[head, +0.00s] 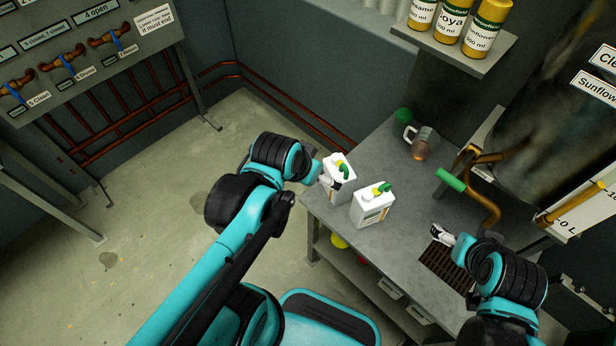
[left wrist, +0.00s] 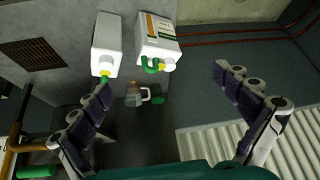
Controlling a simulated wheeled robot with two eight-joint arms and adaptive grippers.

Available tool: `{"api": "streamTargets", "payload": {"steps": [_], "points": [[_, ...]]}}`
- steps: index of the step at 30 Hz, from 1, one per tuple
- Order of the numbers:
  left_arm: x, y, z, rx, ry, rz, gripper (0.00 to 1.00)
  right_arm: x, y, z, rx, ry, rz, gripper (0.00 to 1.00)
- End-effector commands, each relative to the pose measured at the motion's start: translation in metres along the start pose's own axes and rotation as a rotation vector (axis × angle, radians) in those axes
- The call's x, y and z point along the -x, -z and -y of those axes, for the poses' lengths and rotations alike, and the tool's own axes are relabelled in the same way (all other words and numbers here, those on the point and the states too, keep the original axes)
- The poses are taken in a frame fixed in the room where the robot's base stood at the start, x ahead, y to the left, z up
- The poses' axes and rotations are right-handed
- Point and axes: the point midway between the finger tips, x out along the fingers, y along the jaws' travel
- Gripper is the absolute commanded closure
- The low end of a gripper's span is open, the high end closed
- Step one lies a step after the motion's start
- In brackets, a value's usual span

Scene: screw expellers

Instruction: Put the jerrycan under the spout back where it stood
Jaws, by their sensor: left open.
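Two white jerrycans with green and yellow tops stand on the grey table near its left edge: a rear one (head: 338,168) and a front one (head: 368,211). In the left wrist view the rear one (left wrist: 160,28) and the front one (left wrist: 107,40) appear beyond my fingers. My left gripper (head: 327,181) is beside the rear jerrycan, partly overlapping it; it is open and holds nothing (left wrist: 162,80). The brown spout (head: 486,205) has a green handle (head: 450,180). No jerrycan shows on the dark grate (head: 437,265) below it. My right gripper (head: 440,234) is near the grate; its finger state is unclear.
A shelf (head: 460,52) with yellow bottles is above. A large dark tank (head: 545,80) is at right. The table (head: 405,235) between the jerrycans and grate is clear.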

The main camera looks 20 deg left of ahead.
Motion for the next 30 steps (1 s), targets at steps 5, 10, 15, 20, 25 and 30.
{"api": "streamTargets", "payload": {"steps": [5,10,15,20,25,30], "points": [[0.018,-0.018,-0.003,0.112,0.039,-0.063,0.00,0.000,0.000,0.000,0.000,0.000,0.000,0.15],[0.023,-0.022,-0.003,0.148,0.050,-0.084,0.00,0.000,0.000,0.000,0.000,0.000,0.000,0.15],[0.023,-0.022,-0.003,0.150,0.050,-0.084,0.00,0.000,0.000,0.000,0.000,0.000,0.000,0.15],[0.023,-0.022,-0.003,0.149,0.050,-0.083,0.00,0.000,0.000,0.000,0.000,0.000,0.000,0.15],[0.022,-0.022,-0.003,0.149,0.050,-0.083,0.00,0.000,0.000,0.000,0.000,0.000,0.000,0.15],[0.022,-0.022,-0.003,0.149,0.050,-0.083,0.00,0.000,0.000,0.000,0.000,0.000,0.000,0.15]]}}
